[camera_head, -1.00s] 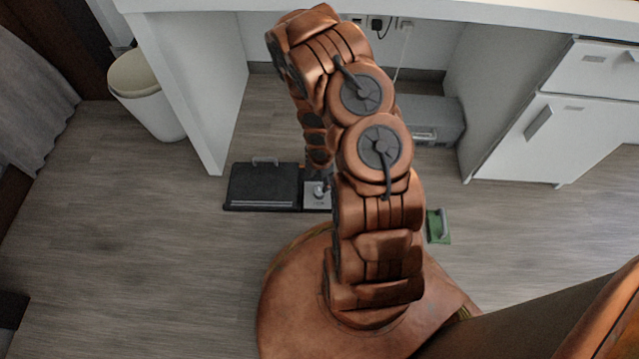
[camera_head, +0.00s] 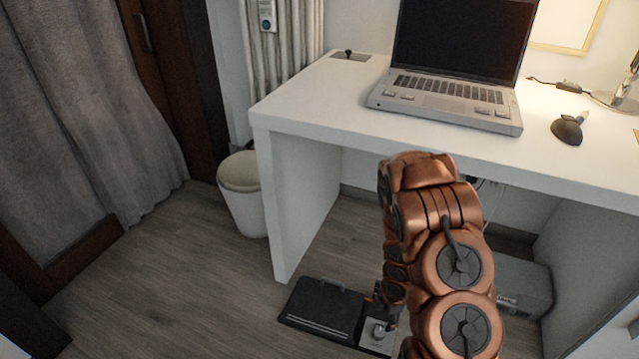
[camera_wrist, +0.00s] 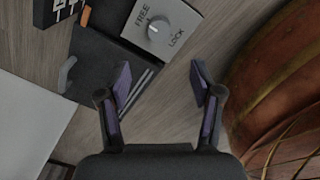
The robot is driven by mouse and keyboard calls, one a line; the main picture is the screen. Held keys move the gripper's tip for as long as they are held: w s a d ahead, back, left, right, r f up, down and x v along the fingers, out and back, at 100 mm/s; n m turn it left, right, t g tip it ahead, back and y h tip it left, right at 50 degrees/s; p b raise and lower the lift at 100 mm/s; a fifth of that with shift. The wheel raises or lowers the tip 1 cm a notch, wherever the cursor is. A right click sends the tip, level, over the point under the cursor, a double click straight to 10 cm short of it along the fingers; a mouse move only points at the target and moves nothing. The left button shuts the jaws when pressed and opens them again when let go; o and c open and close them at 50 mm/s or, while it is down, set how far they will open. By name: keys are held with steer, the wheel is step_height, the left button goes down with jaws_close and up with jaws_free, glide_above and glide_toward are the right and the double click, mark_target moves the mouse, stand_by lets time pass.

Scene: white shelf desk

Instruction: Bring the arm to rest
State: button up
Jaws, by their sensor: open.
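My copper-coloured arm (camera_head: 440,225) stands folded in front of the desk in the head view, with its lower part cut off by the bottom edge. My gripper (camera_wrist: 160,85) shows in the wrist view with its two dark fingers apart and nothing between them. Below it on the floor lies a black flat case (camera_head: 322,308) with a handle. Beside the case is a grey panel with a knob (camera_wrist: 158,28), marked FREE and LOCK. The fingertips point toward this panel and appear apart from it. In the head view the arm hides the gripper's fingers.
A white desk (camera_head: 350,95) carries a laptop (camera_head: 450,65) and a dark mouse-like object (camera_head: 568,129). A white bin (camera_head: 243,195) stands left of the desk. A grey box (camera_head: 520,285) is under the desk. The floor at left is clear.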

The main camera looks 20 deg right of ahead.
steer(key=w+d+r+m+h+p, duration=0.15)
steer(key=r+p, duration=0.25)
steer(key=r, duration=0.6)
steer(key=w+d+r+m+h+p, duration=0.1)
steer(key=d+r+m+h+p, duration=0.3)
steer(key=r, duration=0.7)
steer(key=s+a+r+m+p, duration=0.15)
steer(key=r+p, duration=0.35)
steer(key=r, duration=0.6)
steer(key=s+a+r+m+p, duration=0.15)
steer(key=r+p, duration=0.35)
steer(key=r, duration=0.6)
steer(key=s+a+r+m+y+p, duration=0.1)
steer(key=s+a+r+m+p, duration=0.2)
steer(key=r, duration=0.9)
steer(key=s+a+r+m+g+y+p, duration=0.1)
steer(key=s+a+r+m+y+p, duration=0.1)
steer(key=s+a+r+p, duration=0.8)
steer(key=s+a+r+m+g+y+p, duration=0.1)
steer(key=s+a+r+m+p, duration=0.3)
steer(key=r, duration=1.1)
steer(key=s+a+y+p, duration=0.1)
steer(key=s+a+p, duration=0.2)
steer(key=s+p, duration=0.1)
steer(key=shift+s, duration=0.5)
